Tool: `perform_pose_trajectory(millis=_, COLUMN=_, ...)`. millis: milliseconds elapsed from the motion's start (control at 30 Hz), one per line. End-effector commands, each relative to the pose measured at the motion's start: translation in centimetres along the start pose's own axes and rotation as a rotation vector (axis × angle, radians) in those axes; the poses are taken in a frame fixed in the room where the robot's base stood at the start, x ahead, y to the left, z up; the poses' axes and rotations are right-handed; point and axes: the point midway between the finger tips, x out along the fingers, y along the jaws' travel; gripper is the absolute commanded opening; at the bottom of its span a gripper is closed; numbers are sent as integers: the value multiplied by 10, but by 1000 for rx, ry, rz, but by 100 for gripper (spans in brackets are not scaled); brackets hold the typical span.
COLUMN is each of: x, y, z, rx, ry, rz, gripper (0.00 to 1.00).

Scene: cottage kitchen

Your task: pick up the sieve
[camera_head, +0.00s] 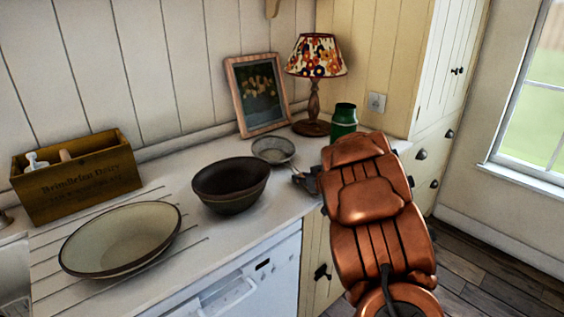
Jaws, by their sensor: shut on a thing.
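The sieve (273,149) is a small round grey mesh bowl on the white counter, behind and to the right of the dark bowl. My gripper (297,178) is at the right of the sieve, low over the counter, in front of my copper-coloured arm. It is shut on the sieve, at its right side where the handle would be. The handle and the fingertips are mostly hidden or too small to make out. I cannot tell whether the sieve touches the counter.
A dark bowl (231,186) stands close to the sieve's left. A wide cream bowl (120,238) sits on the drainer, with a wooden box (78,180) behind it. A picture frame (258,93), a lamp (315,57) and a green jar (343,121) stand behind.

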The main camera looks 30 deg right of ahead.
Motion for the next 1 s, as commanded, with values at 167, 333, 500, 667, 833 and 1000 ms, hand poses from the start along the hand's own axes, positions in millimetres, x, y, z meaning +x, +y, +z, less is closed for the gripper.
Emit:
perform_pose_trajectory(millis=167, x=0, y=0, z=0, rx=0, ry=0, rz=0, gripper=0)
perform_pose_trajectory(millis=333, x=-2, y=0, z=-4, rx=-1, ry=1, rz=0, gripper=0)
perform_pose_trajectory(millis=500, x=-7, y=0, z=-17, rx=-2, ry=1, rz=0, gripper=0)
perform_pose_trajectory(millis=667, x=-18, y=2, z=-32, rx=1, ry=-1, rz=3, gripper=0)
perform_pose_trajectory(millis=833, x=-38, y=5, z=-25, rx=2, ry=1, rz=2, gripper=0)
perform_pose_trajectory(millis=1000, x=-59, y=10, z=-18, rx=1, ry=-1, rz=4, gripper=0)
